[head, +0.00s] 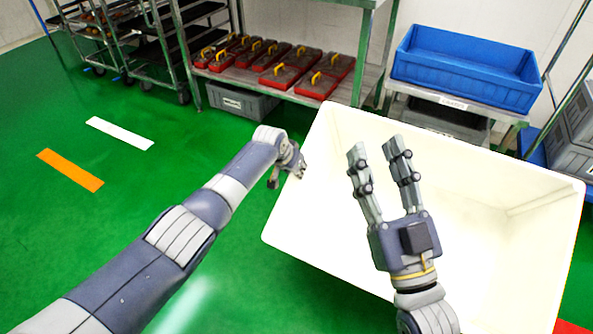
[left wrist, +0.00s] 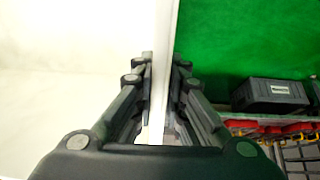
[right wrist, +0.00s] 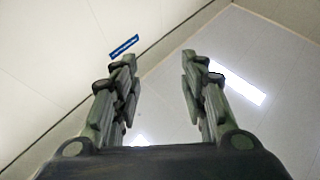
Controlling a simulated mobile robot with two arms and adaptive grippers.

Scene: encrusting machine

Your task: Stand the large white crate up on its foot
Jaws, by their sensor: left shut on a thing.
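The large white crate (head: 460,170) fills the right half of the head view, its open side facing me. My left gripper (head: 293,165) is at the crate's left rim. In the left wrist view its fingers (left wrist: 160,95) sit on both sides of the crate's white wall (left wrist: 90,50) and are shut on it. My right gripper (head: 380,160) is in front of the crate's open side, fingers pointing up, open and empty. In the right wrist view its fingers (right wrist: 160,85) are spread with only wall and ceiling beyond. The crate's underside is hidden.
A blue crate (head: 465,75) stands on a rack at the back right. Wheeled racks (head: 150,45) are at the back left. The green floor (head: 130,210) at left is clear.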

